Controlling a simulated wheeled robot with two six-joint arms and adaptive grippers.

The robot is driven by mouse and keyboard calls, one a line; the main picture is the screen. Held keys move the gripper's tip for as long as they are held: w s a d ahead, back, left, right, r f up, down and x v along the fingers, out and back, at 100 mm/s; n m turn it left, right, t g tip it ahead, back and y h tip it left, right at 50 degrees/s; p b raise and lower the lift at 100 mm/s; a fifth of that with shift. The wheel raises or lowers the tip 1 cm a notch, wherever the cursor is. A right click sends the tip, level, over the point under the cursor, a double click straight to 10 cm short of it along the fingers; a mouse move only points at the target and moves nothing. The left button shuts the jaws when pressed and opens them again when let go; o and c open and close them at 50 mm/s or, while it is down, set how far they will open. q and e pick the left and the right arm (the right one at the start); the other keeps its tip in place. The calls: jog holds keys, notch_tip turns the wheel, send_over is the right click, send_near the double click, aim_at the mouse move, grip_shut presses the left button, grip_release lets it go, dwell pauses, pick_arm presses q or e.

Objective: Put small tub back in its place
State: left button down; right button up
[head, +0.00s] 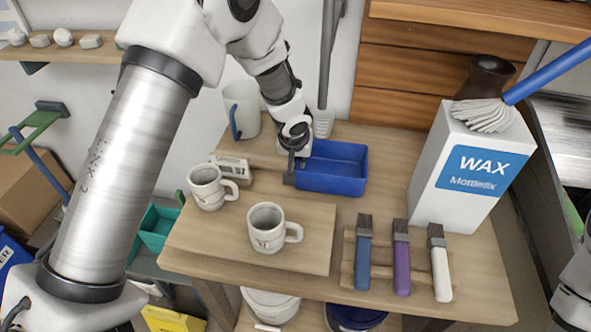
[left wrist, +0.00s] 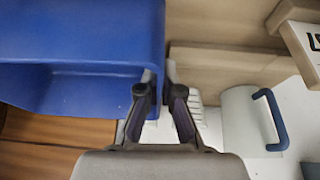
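The small tub is a blue open rectangular tub (head: 345,187) at the back middle of the wooden table. It fills the upper left of the left wrist view (left wrist: 80,45). My left gripper (head: 291,172) is at the tub's left wall in the head view. In the left wrist view its two fingers (left wrist: 161,80) close in on either side of the tub's edge wall, with the wall between them. Whether the tub's base touches the table is hard to tell. My right gripper is not in view.
Brushes (head: 401,260) lie on a rack in front. A WAX box (head: 465,168) stands at right, a white pitcher (head: 243,108) behind left. A teal bin (head: 152,238) sits lower left.

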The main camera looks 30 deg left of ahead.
pick_arm(q)
jog(key=f+b, duration=0.2)
jog(key=d+f+b, duration=0.1)
jog(key=shift+s+f, duration=0.25)
jog(key=shift+s, duration=0.15)
jog(key=shift+w+a+f, duration=0.1)
jog(key=shift+w+a, duration=0.15)
jog(key=shift+a, duration=0.05)
jog(key=shift+s+d+f, duration=0.1)
jog(key=shift+s+d, duration=0.05)
jog(key=c, duration=1.3)
grip_release()
